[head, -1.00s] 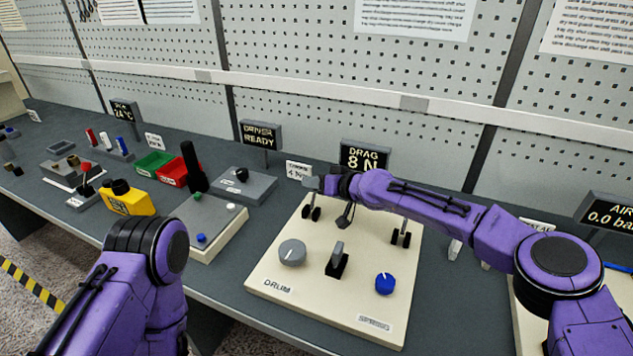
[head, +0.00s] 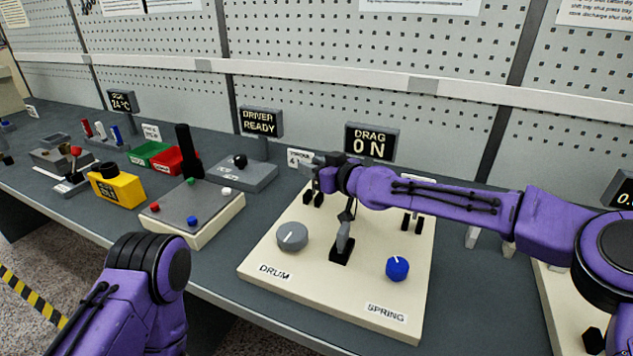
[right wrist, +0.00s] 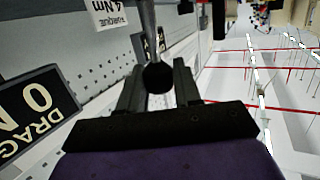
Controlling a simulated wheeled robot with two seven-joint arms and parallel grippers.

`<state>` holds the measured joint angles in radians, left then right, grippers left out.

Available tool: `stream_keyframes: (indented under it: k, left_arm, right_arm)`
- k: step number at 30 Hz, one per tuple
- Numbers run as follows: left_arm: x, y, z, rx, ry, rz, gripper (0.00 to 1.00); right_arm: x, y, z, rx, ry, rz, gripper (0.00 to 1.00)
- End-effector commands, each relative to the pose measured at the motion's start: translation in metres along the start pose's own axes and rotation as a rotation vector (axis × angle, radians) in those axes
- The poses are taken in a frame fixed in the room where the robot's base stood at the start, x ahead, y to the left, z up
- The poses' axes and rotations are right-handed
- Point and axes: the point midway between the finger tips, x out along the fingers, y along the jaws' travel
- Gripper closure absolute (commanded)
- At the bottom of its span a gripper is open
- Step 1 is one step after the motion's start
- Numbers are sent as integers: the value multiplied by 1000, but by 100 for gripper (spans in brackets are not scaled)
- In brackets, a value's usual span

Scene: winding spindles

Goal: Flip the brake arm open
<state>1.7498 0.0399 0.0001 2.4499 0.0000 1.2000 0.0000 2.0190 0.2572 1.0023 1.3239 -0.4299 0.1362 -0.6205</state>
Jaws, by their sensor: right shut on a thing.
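The beige winding panel (head: 290,275) stands on the bench, with a grey DRUM knob (head: 292,236), a blue SPRING knob (head: 397,268) and a grey upright lever (head: 343,240). My right gripper (head: 318,165) is over the panel's back left part, pointing left. In the right wrist view, its fingers (right wrist: 158,90) are shut on a thin rod with a black ball end, which I take as the brake arm (right wrist: 158,77). The arm's far end and pivot are hidden in both views. The DRAG display (head: 370,143) reads 0 N. My left gripper is out of view.
Left of the panel are a grey box with coloured buttons (head: 188,214), a grey block with a black knob (head: 250,175), and a yellow box (head: 122,190). A pegboard wall (head: 330,95) stands behind. A bare bench strip lies between the button box and panel.

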Motion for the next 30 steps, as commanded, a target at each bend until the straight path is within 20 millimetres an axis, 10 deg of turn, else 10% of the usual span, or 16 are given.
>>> stream_keyframes:
  k: [9,27,28,30]
  left_arm:
    - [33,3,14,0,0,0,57]
    - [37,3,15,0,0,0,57]
    - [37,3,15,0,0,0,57]
    - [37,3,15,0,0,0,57]
  right_arm:
    - [-5,-10,4,-134,68,23,100]
    - [-6,-13,2,-169,85,30,100]
    - [-6,-13,2,-168,85,30,57]
    - [-6,-13,2,-168,85,30,47]
